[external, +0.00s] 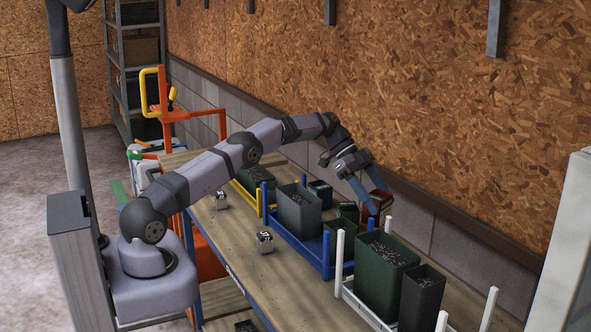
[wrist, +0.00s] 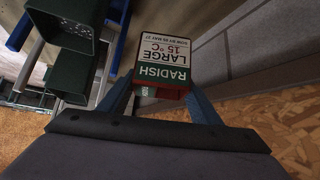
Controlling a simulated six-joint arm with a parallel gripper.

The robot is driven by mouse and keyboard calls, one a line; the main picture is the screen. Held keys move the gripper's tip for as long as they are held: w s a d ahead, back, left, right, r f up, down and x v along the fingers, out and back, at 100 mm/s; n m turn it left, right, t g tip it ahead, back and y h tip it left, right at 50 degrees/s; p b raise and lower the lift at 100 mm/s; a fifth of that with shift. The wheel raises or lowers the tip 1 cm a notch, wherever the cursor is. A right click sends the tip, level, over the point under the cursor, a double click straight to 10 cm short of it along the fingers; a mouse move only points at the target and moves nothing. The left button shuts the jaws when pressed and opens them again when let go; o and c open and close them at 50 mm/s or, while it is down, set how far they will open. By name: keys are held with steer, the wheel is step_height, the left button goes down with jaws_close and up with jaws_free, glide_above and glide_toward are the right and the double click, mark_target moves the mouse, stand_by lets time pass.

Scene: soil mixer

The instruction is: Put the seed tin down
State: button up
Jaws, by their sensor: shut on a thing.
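The seed tin (external: 380,203) is red, with a green and white label that reads RADISH LARGE 15 °C in the wrist view (wrist: 165,62). My gripper (external: 371,192) is shut on the tin, with a blue finger on each side of it. In the wrist view my gripper (wrist: 160,92) has the tin upside down in the picture, its label facing the camera. In the external view the tin is at the wall side of the bench, close to the small green pots. I cannot tell whether its underside touches anything.
A blue rack (external: 298,243) holds a dark pot (external: 298,212) and small green pots (external: 348,212). A white rack (external: 362,308) holds a large green pot (external: 384,270). A yellow rack (external: 258,203) stands behind. Small tins (external: 265,243) sit on the bench, whose front is largely clear.

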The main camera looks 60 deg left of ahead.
steer(key=shift+f+p, duration=1)
steer(key=shift+f, duration=3.7)
steer(key=shift+f, duration=0.2)
steer(key=o, duration=1.2)
steer(key=shift+r, duration=0.15)
steer(key=shift+r, duration=0.15)
steer(key=b+v, duration=0.2)
steer(key=v, duration=1)
steer(key=shift+a, duration=0.1)
